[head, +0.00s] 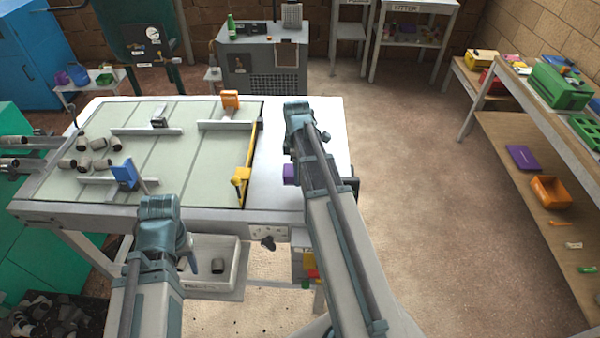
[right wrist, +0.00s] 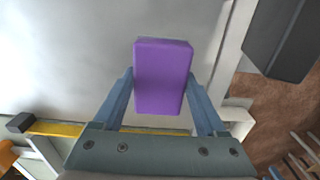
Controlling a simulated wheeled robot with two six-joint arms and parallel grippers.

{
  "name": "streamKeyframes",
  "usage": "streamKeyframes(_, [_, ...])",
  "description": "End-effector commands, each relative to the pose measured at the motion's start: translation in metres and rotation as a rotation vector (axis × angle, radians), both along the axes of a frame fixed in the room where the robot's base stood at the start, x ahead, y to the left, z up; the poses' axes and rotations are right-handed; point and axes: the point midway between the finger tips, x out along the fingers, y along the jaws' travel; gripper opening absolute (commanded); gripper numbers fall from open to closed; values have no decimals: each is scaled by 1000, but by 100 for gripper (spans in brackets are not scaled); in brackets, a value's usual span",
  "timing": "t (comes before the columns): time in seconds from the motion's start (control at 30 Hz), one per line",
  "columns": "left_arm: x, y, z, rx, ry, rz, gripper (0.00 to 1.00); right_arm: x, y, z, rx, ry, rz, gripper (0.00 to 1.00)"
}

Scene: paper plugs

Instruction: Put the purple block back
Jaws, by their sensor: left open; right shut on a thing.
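The purple block (head: 289,174) shows in the head view at the right part of the table, partly hidden by my right arm. In the right wrist view the purple block (right wrist: 163,76) sits between the two blue fingers of my right gripper (right wrist: 160,82), which is shut on its sides. White table top lies behind it; I cannot tell whether the block touches it. My left gripper (head: 188,252) is open and empty, low at the front of the table beside a white bin, its fingers partly hidden by its own wrist.
The pale green table surface (head: 200,150) bears grey paper plugs (head: 98,143), a blue block (head: 125,175), an orange block (head: 230,99) and a yellow bar (head: 249,155). The white bin (head: 233,262) holds a grey plug (head: 217,265). Shelves stand at right; floor between is clear.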

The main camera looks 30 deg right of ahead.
Motion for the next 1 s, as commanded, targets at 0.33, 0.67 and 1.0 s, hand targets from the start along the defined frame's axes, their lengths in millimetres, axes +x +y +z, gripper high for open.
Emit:
streamKeyframes(0.33, [0,0,-2,0,0,0,50,15,-14,-2,0,0,1,30])
streamKeyframes(0.67, [0,0,-26,0,0,1,50,25,-23,-26,0,0,0,30])
streamKeyframes(1.0, [0,0,-38,0,0,1,50,25,-23,-38,0,0,0,30])
